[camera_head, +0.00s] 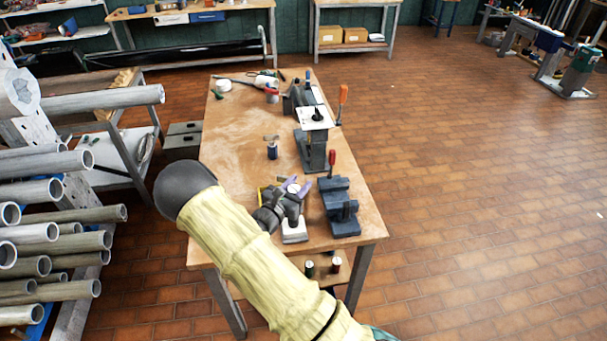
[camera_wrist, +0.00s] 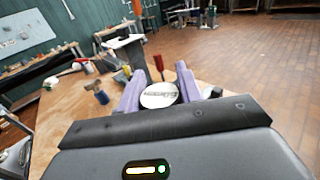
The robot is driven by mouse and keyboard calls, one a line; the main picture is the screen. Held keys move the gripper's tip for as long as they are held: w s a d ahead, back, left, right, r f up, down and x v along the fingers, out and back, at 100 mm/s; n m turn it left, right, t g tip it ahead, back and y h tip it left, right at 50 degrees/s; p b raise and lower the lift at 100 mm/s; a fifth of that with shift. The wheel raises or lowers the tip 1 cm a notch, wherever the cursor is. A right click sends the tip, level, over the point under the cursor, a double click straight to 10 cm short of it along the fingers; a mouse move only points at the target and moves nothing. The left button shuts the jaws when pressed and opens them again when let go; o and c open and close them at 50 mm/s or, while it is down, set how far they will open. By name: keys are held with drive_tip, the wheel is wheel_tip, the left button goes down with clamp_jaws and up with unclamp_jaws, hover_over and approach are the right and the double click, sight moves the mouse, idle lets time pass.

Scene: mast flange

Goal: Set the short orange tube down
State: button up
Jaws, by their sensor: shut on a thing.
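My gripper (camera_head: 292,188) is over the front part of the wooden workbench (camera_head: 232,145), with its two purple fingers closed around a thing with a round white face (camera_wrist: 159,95). The face carries dark lettering and sits between the fingers in the wrist view (camera_wrist: 160,92). The sides of this held thing are hidden, so I see no orange on it and cannot tell whether it is the short orange tube. I cannot tell whether it touches the bench top.
A dark vise (camera_head: 341,207) stands right of my gripper, with a grey stand (camera_head: 314,150) behind it. A white-grey object (camera_head: 294,231) lies at the front. The bench's left middle is clear.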

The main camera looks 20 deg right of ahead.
drive_tip(key=s+a+f+n+t+y+b, duration=0.2)
drive_tip(key=s+f+n+y+b, duration=0.1)
drive_tip(key=f, duration=0.6)
drive_tip(key=s+a+f+n+t+y+b, duration=0.2)
drive_tip(key=s+a+f+n+y+b, duration=0.1)
drive_tip(key=f, duration=0.7)
drive_tip(key=s+a+f+n+t+y+b, duration=0.3)
drive_tip(key=f+y+b, duration=0.3)
drive_tip(key=f+y, duration=0.2)
wheel_tip(320, 180, down, 2)
drive_tip(key=shift+s+a+f+n, duration=0.25)
drive_tip(key=shift+s+n, duration=0.4)
drive_tip(key=shift+n, duration=0.15)
drive_tip(key=shift+s, duration=0.1)
